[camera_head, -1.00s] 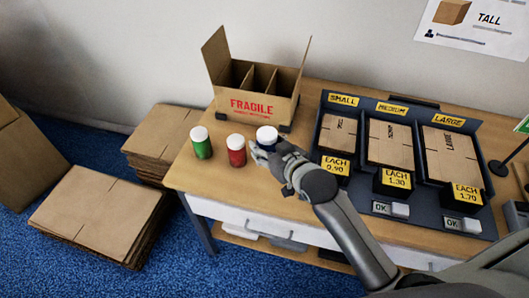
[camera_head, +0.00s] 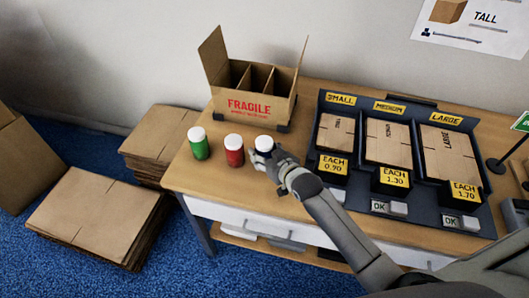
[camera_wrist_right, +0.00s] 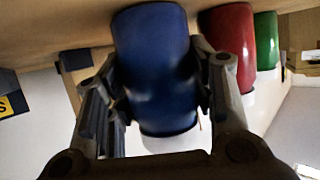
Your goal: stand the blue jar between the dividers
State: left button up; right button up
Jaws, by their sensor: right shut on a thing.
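The blue jar (camera_wrist_right: 155,65) with a white lid (camera_head: 264,142) is between the fingers of my right gripper (camera_head: 268,158), which is shut on it. The jar's body fills the middle of the right wrist view, a finger on each side; in the head view the gripper hides most of it. I cannot tell whether its base touches the table. The open FRAGILE carton (camera_head: 256,107) stands behind the jars, with upright dividers (camera_head: 262,78) forming compartments inside. My left gripper is not in view.
A red jar (camera_head: 234,151) stands just left of the blue jar, and a green jar (camera_head: 199,144) farther left. A dark rack of flat cartons (camera_head: 328,168) is to the right. The table (camera_head: 205,178) has bare room in front of the jars.

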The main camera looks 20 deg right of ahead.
jog(key=shift+f, duration=0.15)
jog(key=o, duration=1.1)
